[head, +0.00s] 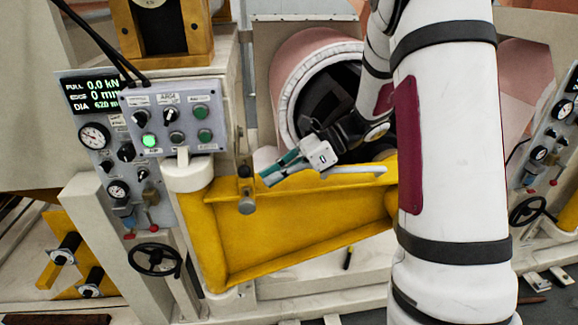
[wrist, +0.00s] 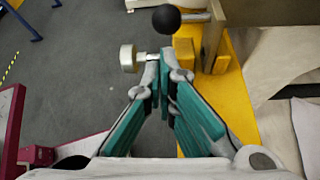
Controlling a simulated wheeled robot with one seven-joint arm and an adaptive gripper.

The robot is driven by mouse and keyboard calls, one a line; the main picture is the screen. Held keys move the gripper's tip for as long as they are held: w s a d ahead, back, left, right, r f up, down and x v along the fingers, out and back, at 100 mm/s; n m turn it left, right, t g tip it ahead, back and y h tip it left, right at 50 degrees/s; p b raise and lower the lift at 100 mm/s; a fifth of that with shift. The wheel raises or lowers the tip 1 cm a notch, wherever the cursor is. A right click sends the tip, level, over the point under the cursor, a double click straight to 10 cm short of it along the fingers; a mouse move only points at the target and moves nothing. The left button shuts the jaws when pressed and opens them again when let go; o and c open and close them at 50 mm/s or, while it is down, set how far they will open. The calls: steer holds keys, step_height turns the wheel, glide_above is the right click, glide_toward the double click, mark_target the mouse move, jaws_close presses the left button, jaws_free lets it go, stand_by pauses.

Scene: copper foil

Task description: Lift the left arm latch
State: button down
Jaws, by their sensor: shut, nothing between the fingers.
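The yellow arm (head: 300,235) reaches across the middle of the head view from a white pivot post. At its left end, near the top edge, is a latch with a dark ball knob (head: 244,171) and a grey round end (head: 247,206) hanging on the near face. In the wrist view the black ball (wrist: 166,19) is just beyond my fingertips, and the grey round end (wrist: 128,58) is just left of them. My gripper (head: 266,177), with teal fingers, is shut and empty just right of the latch. I cannot tell whether the fingertips (wrist: 159,68) touch it.
A grey control box (head: 173,120) with buttons and hanging cables stands left of the latch. A pale bar (head: 355,169) runs along the yellow arm's top. A large copper-coloured roll (head: 300,60) is behind. Open floor (wrist: 75,75) lies left in the wrist view.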

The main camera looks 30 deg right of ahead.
steer(key=shift+x, duration=1.7)
steer(key=shift+r, duration=0.1)
